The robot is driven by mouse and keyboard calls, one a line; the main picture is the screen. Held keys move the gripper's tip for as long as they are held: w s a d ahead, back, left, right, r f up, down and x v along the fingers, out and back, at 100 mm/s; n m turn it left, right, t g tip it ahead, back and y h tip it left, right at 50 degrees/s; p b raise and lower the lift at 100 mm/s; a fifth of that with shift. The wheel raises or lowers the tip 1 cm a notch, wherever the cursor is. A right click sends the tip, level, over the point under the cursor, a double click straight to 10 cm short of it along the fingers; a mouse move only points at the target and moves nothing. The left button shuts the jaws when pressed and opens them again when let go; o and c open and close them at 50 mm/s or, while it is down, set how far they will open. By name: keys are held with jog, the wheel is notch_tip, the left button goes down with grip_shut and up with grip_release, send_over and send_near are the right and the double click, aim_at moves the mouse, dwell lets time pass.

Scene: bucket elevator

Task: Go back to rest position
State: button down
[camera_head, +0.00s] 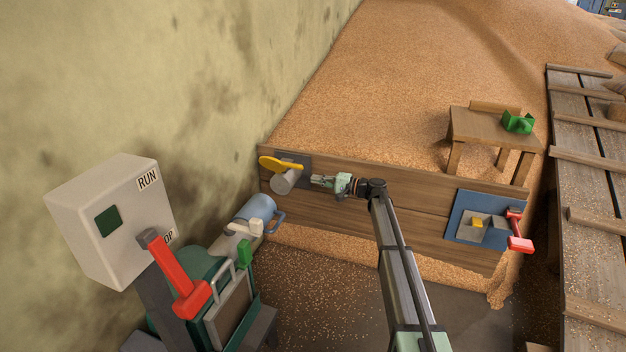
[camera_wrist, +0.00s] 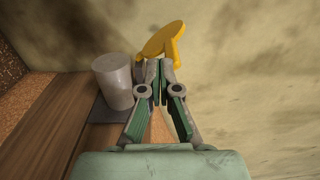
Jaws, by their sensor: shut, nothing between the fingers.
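My gripper (camera_head: 318,181) is at the end of my outstretched arm, close to the wooden board wall (camera_head: 400,205). It is just right of a grey cylinder (camera_head: 285,181) with a yellow handle (camera_head: 281,164) above it, mounted on a dark plate. In the wrist view the gripper's fingers (camera_wrist: 160,66) are together and hold nothing. There the grey cylinder (camera_wrist: 114,82) stands to their left, and the yellow handle (camera_wrist: 162,41) shows just beyond the fingertips. I cannot tell whether the fingertips touch the handle.
A control box (camera_head: 108,222) with a red lever (camera_head: 174,275) and green machinery stand at left. A blue panel (camera_head: 460,220) with a red handle is on the board wall at right. A small table (camera_head: 482,125) stands on the grain behind. Wooden planks run along the right.

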jog(key=shift+s+d, duration=0.25)
jog(key=shift+d, duration=0.3)
